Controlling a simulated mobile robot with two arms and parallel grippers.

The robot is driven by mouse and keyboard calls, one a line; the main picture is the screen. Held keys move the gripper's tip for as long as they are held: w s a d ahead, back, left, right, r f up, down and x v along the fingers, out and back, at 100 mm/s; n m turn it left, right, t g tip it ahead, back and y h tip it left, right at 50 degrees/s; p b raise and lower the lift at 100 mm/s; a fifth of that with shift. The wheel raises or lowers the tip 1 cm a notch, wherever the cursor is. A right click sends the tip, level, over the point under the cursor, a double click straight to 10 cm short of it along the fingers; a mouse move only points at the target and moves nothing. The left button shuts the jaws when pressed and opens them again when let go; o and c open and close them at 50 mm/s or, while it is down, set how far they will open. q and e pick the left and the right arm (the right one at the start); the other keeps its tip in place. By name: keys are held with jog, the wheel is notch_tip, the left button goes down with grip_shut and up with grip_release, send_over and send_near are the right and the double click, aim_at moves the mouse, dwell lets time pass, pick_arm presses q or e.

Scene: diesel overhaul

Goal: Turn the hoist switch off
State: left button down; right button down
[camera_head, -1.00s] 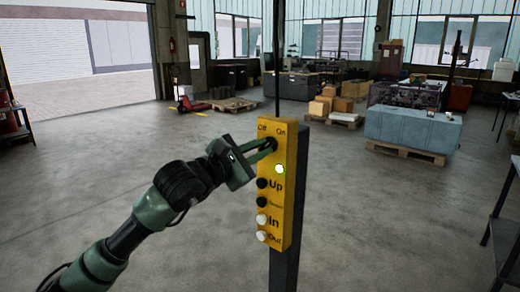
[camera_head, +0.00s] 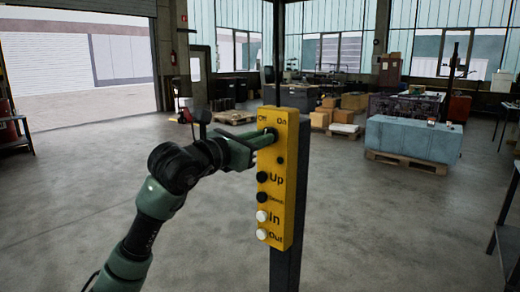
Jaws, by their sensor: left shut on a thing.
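The yellow hoist control box (camera_head: 289,195) hangs upright on a dark post in the middle of the view. Its rotary switch (camera_head: 270,130) sits at the top between "Off" and "On" labels and is mostly hidden by my fingers. My left gripper (camera_head: 264,139) comes in from the left and is shut on the switch, under the "Off" label. The indicator light (camera_head: 280,160) below it is dark. Up, Down, In and Out buttons run down the box. My right gripper is out of view.
The dark post (camera_head: 286,270) stands behind the box. The floor around it is clear. A blue covered crate (camera_head: 410,138) on a pallet and several cardboard boxes are farther back. A dark table edge (camera_head: 506,235) shows at the right.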

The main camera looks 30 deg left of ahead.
pick_arm(q)
jog(key=shift+a+n+b, duration=0.1)
jog(key=shift+n+b, duration=1.3)
jog(key=shift+n, duration=4.2)
jog(key=c, duration=1.4)
grip_release()
